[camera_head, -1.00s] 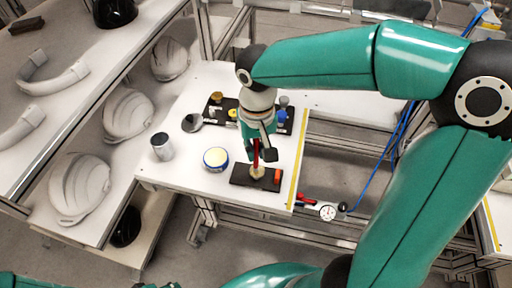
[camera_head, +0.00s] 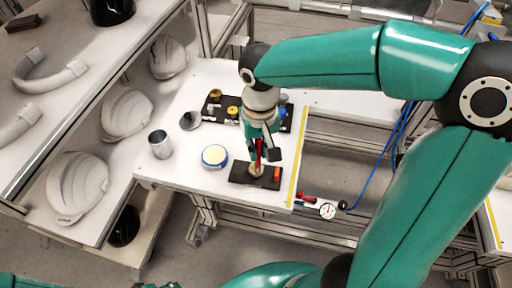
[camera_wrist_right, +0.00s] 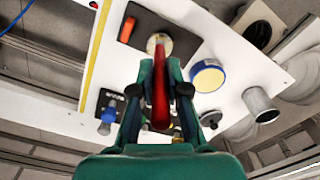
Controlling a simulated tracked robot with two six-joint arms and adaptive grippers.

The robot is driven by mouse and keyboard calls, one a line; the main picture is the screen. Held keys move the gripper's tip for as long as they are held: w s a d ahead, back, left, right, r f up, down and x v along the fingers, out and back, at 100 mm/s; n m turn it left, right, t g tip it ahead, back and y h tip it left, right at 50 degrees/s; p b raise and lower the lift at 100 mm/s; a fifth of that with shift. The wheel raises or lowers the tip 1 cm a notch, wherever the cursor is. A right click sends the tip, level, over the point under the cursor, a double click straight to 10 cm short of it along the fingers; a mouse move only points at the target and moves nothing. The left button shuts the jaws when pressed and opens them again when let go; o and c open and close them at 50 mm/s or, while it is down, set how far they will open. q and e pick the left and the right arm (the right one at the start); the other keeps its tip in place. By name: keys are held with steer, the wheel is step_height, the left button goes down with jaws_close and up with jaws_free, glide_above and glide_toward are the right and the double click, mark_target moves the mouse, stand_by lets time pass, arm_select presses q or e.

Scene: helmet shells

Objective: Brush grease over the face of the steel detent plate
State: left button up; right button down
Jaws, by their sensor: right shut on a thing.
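My right gripper (camera_head: 263,150) is shut on the red handle of a brush (camera_head: 258,155), which also shows in the wrist view (camera_wrist_right: 159,95). The brush points down at a pale round piece (camera_wrist_right: 158,45), probably the steel detent plate, on a dark mat (camera_head: 239,174). The brush tip overlaps this piece in view, and I cannot tell whether they touch. A blue-rimmed tin of cream-coloured grease (camera_head: 214,156) stands open to the left of the mat. My left gripper is not in view.
An orange block (camera_head: 277,173) lies at the mat's right end. A metal cup (camera_head: 160,145) and a grey funnel-like piece (camera_head: 190,121) stand at left. A dark tray (camera_head: 214,106) with small parts lies behind. Helmet shells (camera_head: 77,188) sit on the left shelf.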

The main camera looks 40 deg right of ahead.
steer(key=shift+d, duration=0.15)
steer(key=shift+s+d+f, duration=0.1)
steer(key=shift+d, duration=0.15)
steer(key=shift+w+d, duration=0.2)
steer(key=shift+d, duration=0.1)
steer(key=shift+w+d, duration=0.2)
steer(key=shift+w, duration=0.2)
steer(key=shift+w, duration=0.2)
steer(key=shift+w+a, duration=0.15)
steer(key=shift+w, duration=0.25)
steer(key=shift+a, duration=0.1)
